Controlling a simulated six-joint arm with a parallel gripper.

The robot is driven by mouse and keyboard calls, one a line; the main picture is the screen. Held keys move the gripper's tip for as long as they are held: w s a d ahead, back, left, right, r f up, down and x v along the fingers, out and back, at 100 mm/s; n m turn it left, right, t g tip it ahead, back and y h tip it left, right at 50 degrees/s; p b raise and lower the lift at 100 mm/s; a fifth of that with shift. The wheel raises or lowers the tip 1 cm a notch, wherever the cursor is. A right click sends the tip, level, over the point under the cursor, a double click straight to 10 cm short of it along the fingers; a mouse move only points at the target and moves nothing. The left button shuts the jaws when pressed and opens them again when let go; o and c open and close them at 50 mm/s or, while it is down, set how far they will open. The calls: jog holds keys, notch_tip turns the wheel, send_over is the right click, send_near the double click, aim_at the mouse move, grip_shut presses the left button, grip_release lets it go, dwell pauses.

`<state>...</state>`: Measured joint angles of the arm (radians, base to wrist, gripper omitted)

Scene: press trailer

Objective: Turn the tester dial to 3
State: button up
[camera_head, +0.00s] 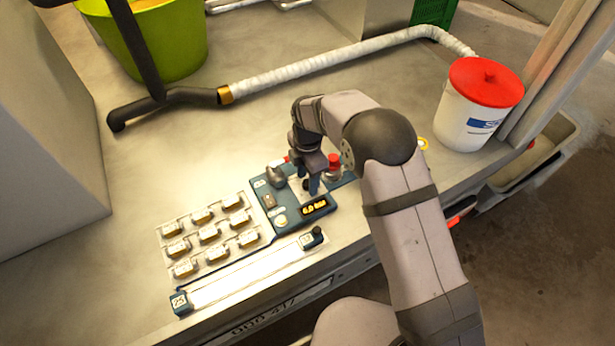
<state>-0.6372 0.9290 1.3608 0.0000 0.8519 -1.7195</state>
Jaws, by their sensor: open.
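The tester is a blue panel (291,233) on the metal work surface, partly hidden by my arm. It has a lit amber display (314,207), a round cream button (281,221) and a raised dark grey knob (275,177) near its upper left corner. The knob looks like the dial, but its markings and setting are too small to read. My gripper (311,186) is open and points down over the panel, right of the grey knob and above the display. I cannot tell whether it touches anything.
Left of the panel is a rack of several small labelled blocks (209,234), with a long pale strip (250,272) in front. A red knob (334,160) stands beside my gripper. A red-lidded white tub (474,112) is at right. A hose (330,58) and green bucket (160,42) are behind.

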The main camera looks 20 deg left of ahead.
jog(key=shift+f, duration=0.1)
jog(key=c, duration=1)
jog(key=shift+c, duration=0.2)
jog(key=shift+m, duration=0.4)
jog(key=m, duration=0.9)
jog(key=shift+m, duration=0.4)
jog(key=m, duration=1.3)
jog(key=shift+m, duration=0.3)
